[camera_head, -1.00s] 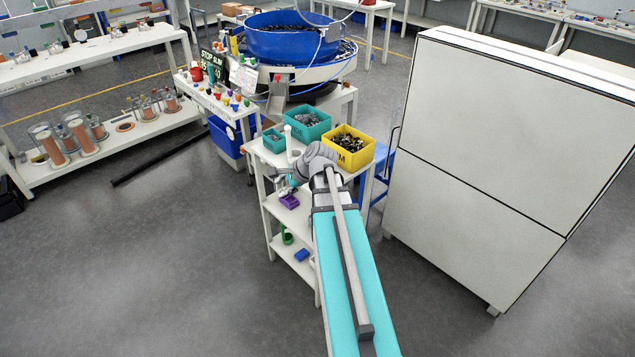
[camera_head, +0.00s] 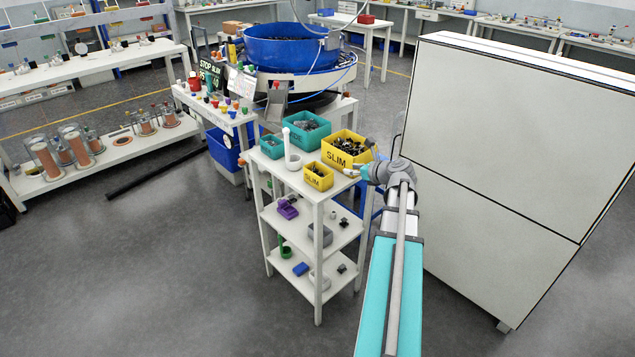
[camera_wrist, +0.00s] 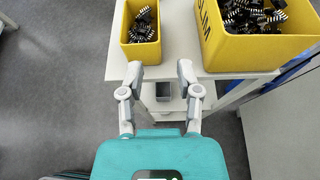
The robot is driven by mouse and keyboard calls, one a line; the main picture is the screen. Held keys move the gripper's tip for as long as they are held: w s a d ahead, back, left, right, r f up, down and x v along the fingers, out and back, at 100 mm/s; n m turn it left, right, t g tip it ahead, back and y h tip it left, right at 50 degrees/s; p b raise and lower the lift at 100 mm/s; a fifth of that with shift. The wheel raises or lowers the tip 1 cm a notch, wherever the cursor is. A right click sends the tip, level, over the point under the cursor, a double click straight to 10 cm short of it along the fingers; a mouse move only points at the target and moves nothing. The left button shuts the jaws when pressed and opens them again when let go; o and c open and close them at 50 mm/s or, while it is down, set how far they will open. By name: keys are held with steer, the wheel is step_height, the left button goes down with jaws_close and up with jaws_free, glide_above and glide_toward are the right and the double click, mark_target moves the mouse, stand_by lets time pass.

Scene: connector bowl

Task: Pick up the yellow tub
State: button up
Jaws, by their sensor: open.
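Two yellow tubs stand on the top shelf of a white rack. The large yellow tub (camera_head: 336,158), marked SLIM, holds dark connectors; it is at the upper right in the wrist view (camera_wrist: 238,54). The small yellow tub (camera_head: 317,183), also marked SLIM and filled with dark parts, stands in front of it, at the upper left in the wrist view (camera_wrist: 142,51). My gripper (camera_wrist: 160,72) is open and empty. In the wrist view its fingertips appear just below the small tub and left of the large one, over the shelf's edge. Contact cannot be told.
Teal tubs (camera_head: 303,137) and a white upright holder (camera_head: 292,160) share the top of the white rack (camera_head: 316,240). Lower shelves hold small parts. A large pale cabinet (camera_head: 510,150) stands close on the right of my arm.

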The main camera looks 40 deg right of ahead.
stand_by(0.3)
steer(key=b, duration=0.3)
glide_above(334, 186)
steer(key=shift+w+d+f, duration=0.1)
steer(key=shift+f, duration=1.55)
steer(key=shift+b+x, duration=1.1)
steer(key=shift+x, duration=1.5)
jaws_close()
